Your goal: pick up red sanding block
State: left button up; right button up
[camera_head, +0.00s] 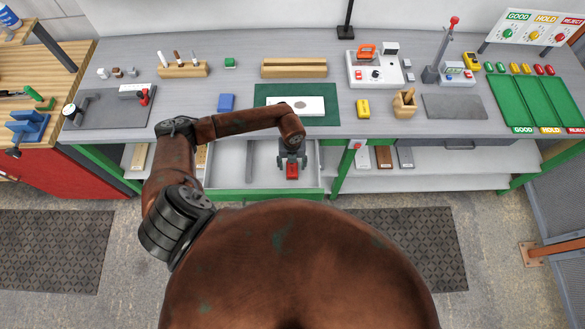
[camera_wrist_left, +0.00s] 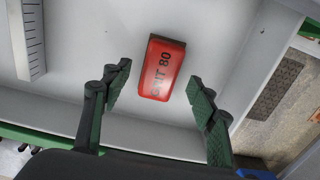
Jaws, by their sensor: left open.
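The red sanding block (camera_head: 292,172), marked with a grit 80 label, lies in the open pale drawer (camera_head: 225,172) below the bench. In the left wrist view the block (camera_wrist_left: 162,68) lies on the drawer floor with a dark edge along its top. My left gripper (camera_head: 291,159) points down over the drawer at the block. In the left wrist view its fingers (camera_wrist_left: 160,88) are spread, one to each side of the block and apart from it. Nothing is held. My right gripper is not in view.
The drawer's right wall (camera_wrist_left: 262,65) is near the right finger.

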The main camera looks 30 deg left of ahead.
pick_arm(q)
jog(key=shift+f, duration=1.05)
jog(key=c, duration=1.3)
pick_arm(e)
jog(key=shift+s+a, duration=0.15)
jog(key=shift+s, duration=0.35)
